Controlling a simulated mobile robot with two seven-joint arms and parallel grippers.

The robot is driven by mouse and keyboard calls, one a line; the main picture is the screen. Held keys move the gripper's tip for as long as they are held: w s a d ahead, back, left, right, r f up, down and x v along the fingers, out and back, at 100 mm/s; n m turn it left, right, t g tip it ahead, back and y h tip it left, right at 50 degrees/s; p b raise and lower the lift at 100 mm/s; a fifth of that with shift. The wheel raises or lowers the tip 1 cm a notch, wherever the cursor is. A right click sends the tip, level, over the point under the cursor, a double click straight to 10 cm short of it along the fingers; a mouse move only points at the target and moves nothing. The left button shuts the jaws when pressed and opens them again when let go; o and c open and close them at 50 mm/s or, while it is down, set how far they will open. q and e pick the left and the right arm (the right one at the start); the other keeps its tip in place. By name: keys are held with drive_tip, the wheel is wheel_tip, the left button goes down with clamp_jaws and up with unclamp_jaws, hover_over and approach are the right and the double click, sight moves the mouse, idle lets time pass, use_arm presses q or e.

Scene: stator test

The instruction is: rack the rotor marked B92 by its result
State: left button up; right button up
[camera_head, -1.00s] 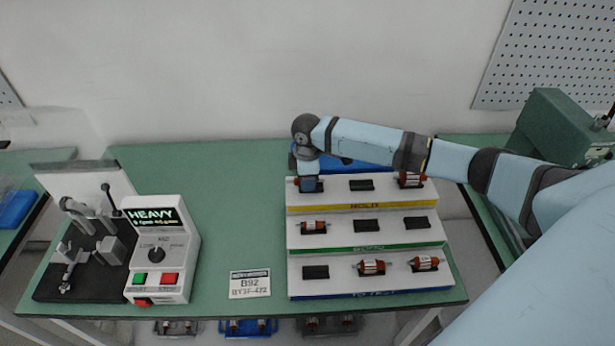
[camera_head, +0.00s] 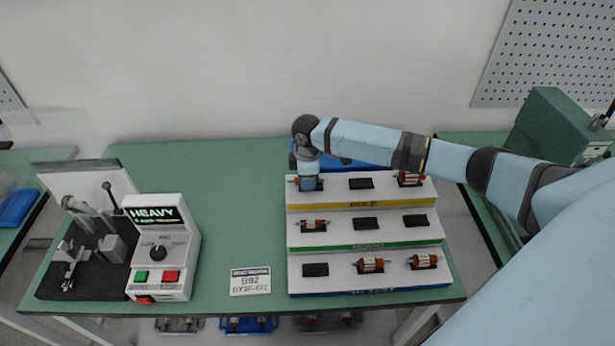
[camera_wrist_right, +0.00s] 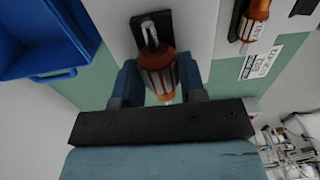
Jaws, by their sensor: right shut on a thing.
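My right gripper (camera_head: 308,186) is over the left place of the rack's top tier, which has a yellow strip that seems to read HOLD. It is shut on an orange-brown rotor (camera_wrist_right: 158,72), whose shaft lies over a dark cradle (camera_wrist_right: 150,30) in the right wrist view. I cannot tell whether the rotor bears on the cradle; no marking on it is readable. The tester (camera_head: 163,250) reads HEAVY. My left gripper is not in view.
The top tier also holds a rotor (camera_head: 410,179) at the right; its middle cradle (camera_head: 361,183) is empty. The green-strip tier holds one rotor (camera_head: 314,225) at the left. The bottom tier holds two. A blue bin (camera_wrist_right: 45,40) stands behind the rack. The table middle is clear.

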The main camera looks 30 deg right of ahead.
drive_tip(key=o, duration=1.1)
drive_tip(key=shift+o, duration=0.2)
drive_tip(key=shift+r, duration=0.3)
wheel_tip(320, 180, up, 13)
drive_tip(key=b, duration=0.1)
drive_tip(key=shift+r, duration=0.15)
